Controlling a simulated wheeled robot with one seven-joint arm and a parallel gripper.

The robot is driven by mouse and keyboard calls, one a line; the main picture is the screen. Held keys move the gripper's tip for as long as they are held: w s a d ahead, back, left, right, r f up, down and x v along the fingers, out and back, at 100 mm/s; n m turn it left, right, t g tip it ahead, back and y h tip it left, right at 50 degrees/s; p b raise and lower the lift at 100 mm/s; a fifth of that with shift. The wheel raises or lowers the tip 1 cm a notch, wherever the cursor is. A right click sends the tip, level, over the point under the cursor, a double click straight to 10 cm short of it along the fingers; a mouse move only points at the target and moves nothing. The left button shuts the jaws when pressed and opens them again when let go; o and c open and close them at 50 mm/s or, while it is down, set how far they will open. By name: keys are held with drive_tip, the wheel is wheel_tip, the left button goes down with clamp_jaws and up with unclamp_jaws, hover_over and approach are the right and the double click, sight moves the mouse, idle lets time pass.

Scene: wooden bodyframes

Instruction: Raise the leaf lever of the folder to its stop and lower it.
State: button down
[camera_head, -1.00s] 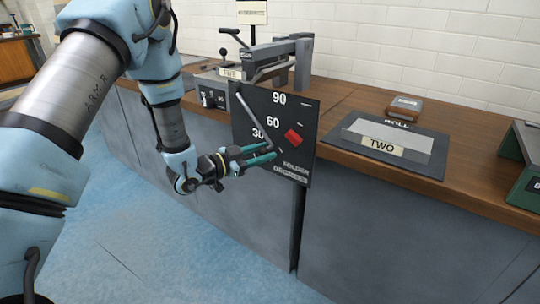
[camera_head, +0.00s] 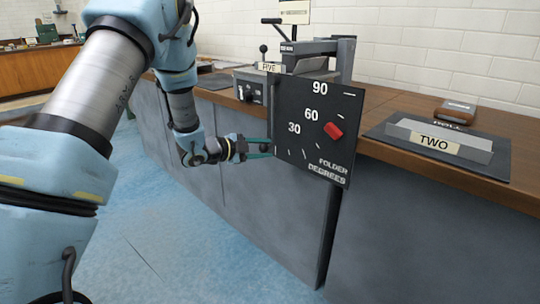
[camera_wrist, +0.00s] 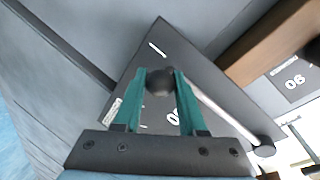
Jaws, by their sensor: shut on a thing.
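The folder's dark dial plate (camera_head: 315,148) reads FOLDER DEGREES, with 30, 60 and 90 in white. A red marker (camera_head: 333,130) sits on its right part, level between 30 and 60. My gripper (camera_head: 262,148) is at the plate's left edge in the head view. In the wrist view my green fingers (camera_wrist: 163,84) are shut on a dark round knob (camera_wrist: 160,82). The pale lever rod (camera_wrist: 225,117) runs from there toward a dark round end at lower right.
The folder's grey frame (camera_head: 342,62) stands on the wooden bench behind the plate. A grey block labelled TWO (camera_head: 438,144) lies on a dark mat to the right. A control box (camera_head: 249,90) stands left of the folder. Blue floor in front is free.

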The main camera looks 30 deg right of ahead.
drive_tip(key=shift+w+a+f, duration=0.1)
drive_tip(key=shift+w+a, duration=0.1)
drive_tip(key=shift+w, duration=0.3)
drive_tip(key=c, duration=0.8)
unclamp_jaws()
drive_tip(key=shift+o, duration=0.2)
drive_tip(key=v, duration=1)
drive_tip(key=shift+a+r, duration=0.3)
drive_tip(key=shift+a, duration=0.05)
